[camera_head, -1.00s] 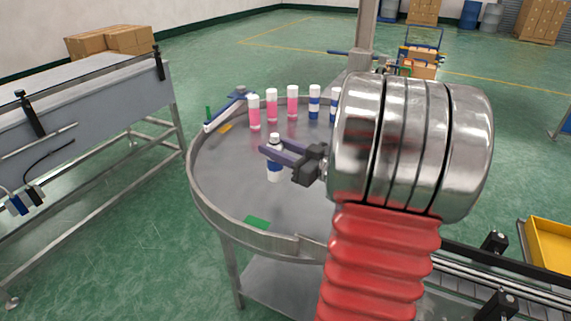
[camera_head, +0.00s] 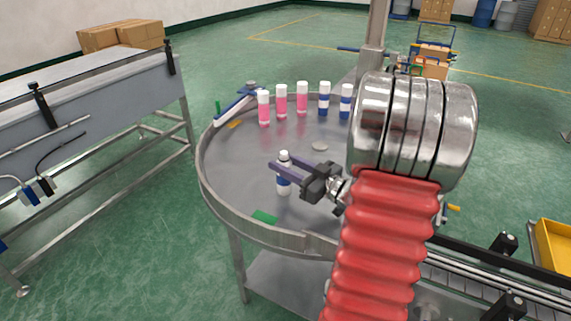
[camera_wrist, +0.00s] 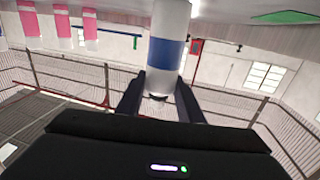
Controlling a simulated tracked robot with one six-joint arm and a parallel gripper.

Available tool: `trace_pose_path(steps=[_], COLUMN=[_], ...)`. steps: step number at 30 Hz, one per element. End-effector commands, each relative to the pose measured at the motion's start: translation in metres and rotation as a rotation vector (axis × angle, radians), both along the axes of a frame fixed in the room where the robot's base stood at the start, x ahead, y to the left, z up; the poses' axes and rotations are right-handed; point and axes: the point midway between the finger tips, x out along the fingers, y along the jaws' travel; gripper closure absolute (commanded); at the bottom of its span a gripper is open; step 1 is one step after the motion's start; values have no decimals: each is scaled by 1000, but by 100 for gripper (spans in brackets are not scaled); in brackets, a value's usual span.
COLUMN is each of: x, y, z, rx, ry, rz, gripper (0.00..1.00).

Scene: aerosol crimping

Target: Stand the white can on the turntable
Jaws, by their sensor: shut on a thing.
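The white can (camera_head: 283,188) has a blue band and a pale top. It is upright in my gripper (camera_head: 282,168), over the near-left part of the round metal turntable (camera_head: 225,172). My gripper is shut on the can near its top, with a dark finger on each side. In the wrist view the can (camera_wrist: 168,52) appears upside down between the fingers of my gripper (camera_wrist: 158,98). Its base is close to the turntable surface in the head view. I cannot tell whether it touches.
Several pink cans (camera_head: 282,101) and blue-banded cans (camera_head: 324,100) stand along the turntable's far side. A raised rim surrounds the turntable, with a green patch (camera_head: 264,216) at the front. The surface left of the held can is clear.

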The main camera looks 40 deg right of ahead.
Motion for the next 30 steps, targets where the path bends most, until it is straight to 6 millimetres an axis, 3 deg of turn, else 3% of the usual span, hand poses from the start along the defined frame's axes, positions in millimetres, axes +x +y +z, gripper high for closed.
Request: trace_pose_path(steps=[11,12,20,30], x=[0,0,-1,0], y=[-1,-1,-1,-1], z=[-3,-3,-3,-1], rx=[-1,-1,-1,-2], ry=[0,0,0,-1], rz=[-1,-2,-2,-2], gripper=[99,66,48,48])
